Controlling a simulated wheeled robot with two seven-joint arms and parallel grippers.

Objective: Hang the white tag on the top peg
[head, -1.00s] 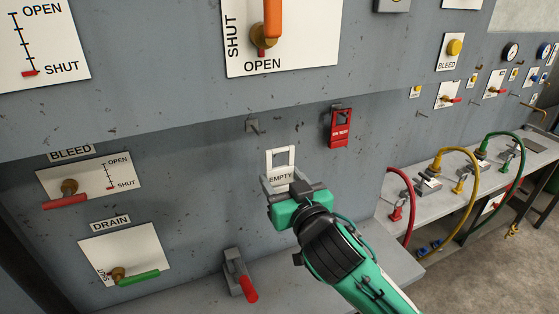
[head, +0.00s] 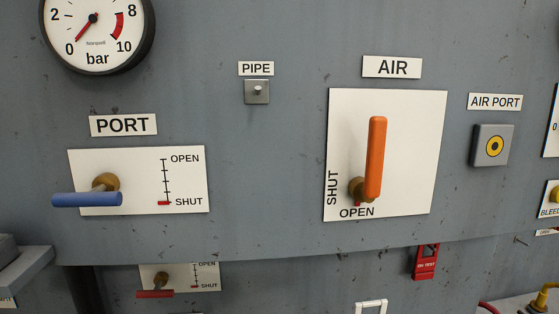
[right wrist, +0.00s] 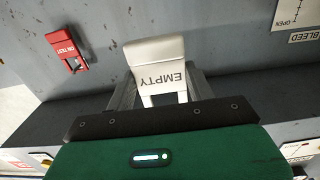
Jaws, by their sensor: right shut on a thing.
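The white tag (right wrist: 157,62), printed EMPTY, is in the right wrist view with a frame-like opening at its lower edge. My right gripper (right wrist: 160,90) is shut on it, one finger at each side. In the head view only the top of the white tag (head: 371,306) shows at the bottom edge; the gripper is out of that picture. A short peg on a square grey plate (head: 257,91) is on the upper panel under the PIPE label, with nothing on it. It is well above and left of the tag. My left gripper is not in view.
The AIR lever (head: 375,155) sticks out right of the peg. The blue PORT lever (head: 88,199) is lower left. The upper panel overhangs the lower one. A red ON TEST tag (head: 426,262) hangs below its edge.

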